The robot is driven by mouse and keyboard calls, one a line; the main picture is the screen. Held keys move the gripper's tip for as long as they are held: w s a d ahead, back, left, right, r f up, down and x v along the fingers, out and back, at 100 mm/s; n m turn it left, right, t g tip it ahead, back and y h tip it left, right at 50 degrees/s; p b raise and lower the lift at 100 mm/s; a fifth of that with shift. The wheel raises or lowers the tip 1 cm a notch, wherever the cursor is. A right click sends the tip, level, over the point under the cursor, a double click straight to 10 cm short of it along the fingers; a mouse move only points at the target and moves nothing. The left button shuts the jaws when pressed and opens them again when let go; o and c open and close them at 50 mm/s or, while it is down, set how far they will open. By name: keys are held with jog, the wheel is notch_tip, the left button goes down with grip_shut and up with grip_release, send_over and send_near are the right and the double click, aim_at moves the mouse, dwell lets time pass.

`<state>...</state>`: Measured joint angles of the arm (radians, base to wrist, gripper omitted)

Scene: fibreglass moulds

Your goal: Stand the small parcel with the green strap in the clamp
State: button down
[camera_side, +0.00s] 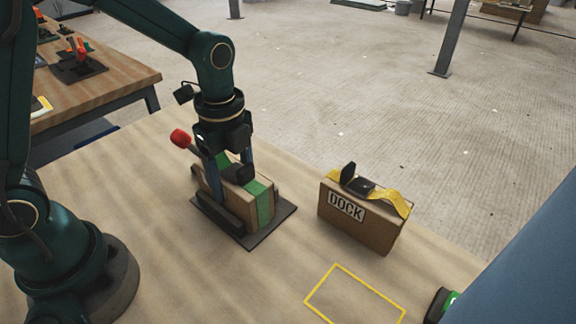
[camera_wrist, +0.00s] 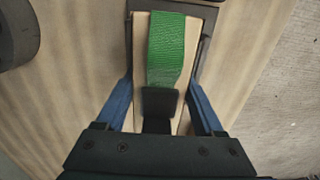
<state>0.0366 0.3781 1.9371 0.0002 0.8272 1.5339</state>
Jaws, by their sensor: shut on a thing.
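The small parcel with the green strap (camera_side: 261,205) stands in the clamp (camera_side: 268,231), a dark base plate with side walls, on the wooden table. In the wrist view the parcel (camera_wrist: 173,52) lies between my fingers, its green strap running along its top, with a dark buckle near my gripper. My gripper (camera_side: 232,175) is shut on the parcel from above. The clamp (camera_wrist: 206,50) shows at the parcel's sides and far end in the wrist view. The red-knobbed lever (camera_side: 181,138) sticks up behind. Whether the parcel touches the clamp's floor is hidden.
A brown parcel marked DOCK (camera_side: 352,222) with a yellow strap and black buckle stands to the right of the clamp. A yellow outlined rectangle (camera_side: 354,294) lies on the table in front. A green and black object (camera_side: 441,304) sits at the lower right. The table between is clear.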

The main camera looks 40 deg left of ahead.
jog(key=shift+f, duration=0.1)
grip_release()
notch_tip(320, 180, up, 12)
jog(key=shift+r, duration=0.1)
jog(key=shift+s+r+n, duration=0.2)
jog(key=shift+s+n, duration=0.05)
jog(key=shift+n, duration=0.05)
jog(key=s+a+f+n+t, duration=0.1)
jog(key=s+n+t, duration=0.4)
jog(key=s+n, duration=0.5)
jog(key=shift+f+n+t, duration=0.3)
jog(key=shift+n, duration=3.4)
